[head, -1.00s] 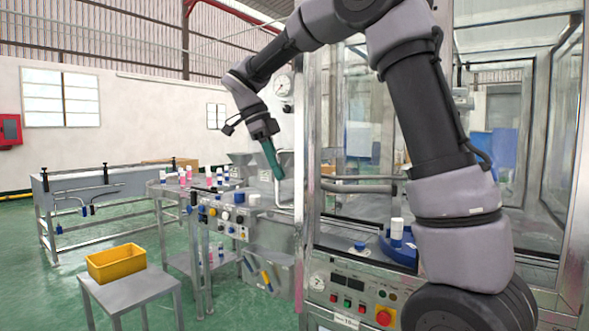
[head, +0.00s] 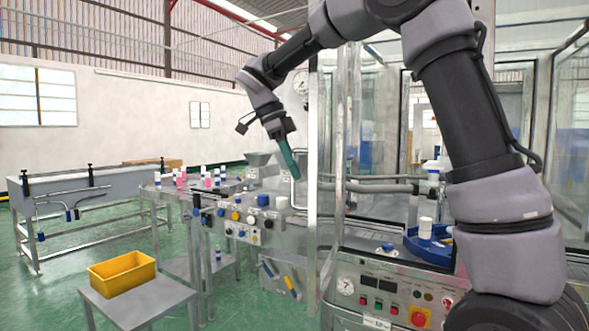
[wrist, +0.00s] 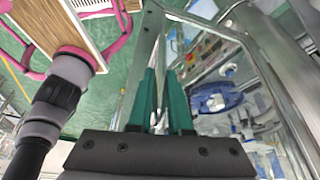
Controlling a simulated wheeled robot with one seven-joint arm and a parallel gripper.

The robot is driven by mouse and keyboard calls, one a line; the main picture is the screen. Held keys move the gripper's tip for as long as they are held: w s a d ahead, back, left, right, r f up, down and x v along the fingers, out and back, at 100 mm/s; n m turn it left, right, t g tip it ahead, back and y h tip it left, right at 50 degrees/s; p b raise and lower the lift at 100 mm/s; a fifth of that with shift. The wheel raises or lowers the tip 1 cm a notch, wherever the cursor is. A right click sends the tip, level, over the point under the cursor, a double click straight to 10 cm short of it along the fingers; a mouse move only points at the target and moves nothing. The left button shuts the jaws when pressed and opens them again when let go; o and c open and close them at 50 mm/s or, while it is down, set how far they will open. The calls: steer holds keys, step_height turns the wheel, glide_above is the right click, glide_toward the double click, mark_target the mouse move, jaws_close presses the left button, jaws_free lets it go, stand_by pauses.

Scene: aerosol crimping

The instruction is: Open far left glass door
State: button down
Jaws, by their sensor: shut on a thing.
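The far left glass door (head: 313,215) of the machine has a light metal frame and shows nearly edge-on in the head view, standing out from the cabinet. Its pale handle bar (head: 292,190) is on its left side. My gripper (head: 294,170), with green fingers, is at the upper part of this handle and shut on it. In the wrist view my gripper (wrist: 160,75) has its fingers beside the door's metal frame (wrist: 143,60). The grip on the bar itself is mostly hidden there by the fingers.
A control panel (head: 385,300) with buttons and a blue fixture holding a white can (head: 425,228) are at the cabinet. Left are a side table with cans (head: 207,178), a yellow bin (head: 122,272) on a grey stand (head: 140,303), and green open floor.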

steer(key=c, duration=0.8)
jaws_free()
steer(key=shift+c, duration=0.2)
steer(key=v, duration=1)
steer(key=shift+a+r, duration=0.2)
steer(key=shift+r, duration=0.15)
jaws_close()
